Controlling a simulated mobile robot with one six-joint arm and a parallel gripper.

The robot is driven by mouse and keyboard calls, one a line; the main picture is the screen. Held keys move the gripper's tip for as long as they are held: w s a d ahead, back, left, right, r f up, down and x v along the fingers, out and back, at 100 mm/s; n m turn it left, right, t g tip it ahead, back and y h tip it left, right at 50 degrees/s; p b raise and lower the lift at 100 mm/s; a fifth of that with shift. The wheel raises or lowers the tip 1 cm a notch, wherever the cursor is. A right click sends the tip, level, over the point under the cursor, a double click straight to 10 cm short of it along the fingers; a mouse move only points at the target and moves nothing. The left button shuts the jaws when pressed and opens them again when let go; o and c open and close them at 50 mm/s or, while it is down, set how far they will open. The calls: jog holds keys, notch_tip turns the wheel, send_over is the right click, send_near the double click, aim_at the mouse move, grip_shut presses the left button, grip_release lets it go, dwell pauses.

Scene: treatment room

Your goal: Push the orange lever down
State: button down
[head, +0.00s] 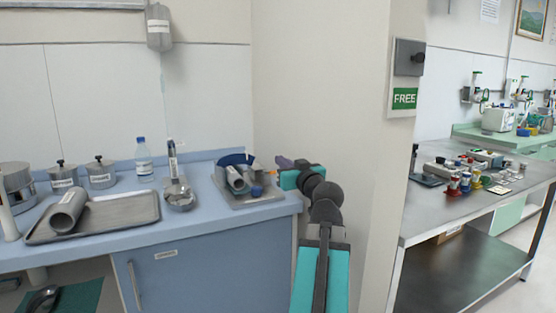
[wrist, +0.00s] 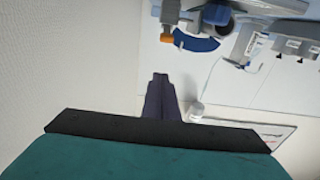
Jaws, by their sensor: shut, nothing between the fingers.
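The orange lever end (wrist: 167,38) shows near the top of the wrist view, on a grey arm of a grey device with a dark blue curved part (wrist: 197,43). My gripper (wrist: 160,77) has its dark fingers together with nothing between them. Its fingertips lie just below the lever end in the wrist picture, with a visible gap. In the head view my gripper (head: 281,162) is beside the right end of the blue counter, close to the grey device (head: 240,198).
The blue counter (head: 100,228) carries a metal tray (head: 95,226) with a grey cylinder, a bottle (head: 143,157) and lidded pots. A wall corner (head: 340,120) stands close to the right of my arm. A metal table (head: 430,215) with small items is further right.

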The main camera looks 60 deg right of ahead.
jog(key=shift+b+v, duration=1.05)
jog(key=shift+v, duration=1.2)
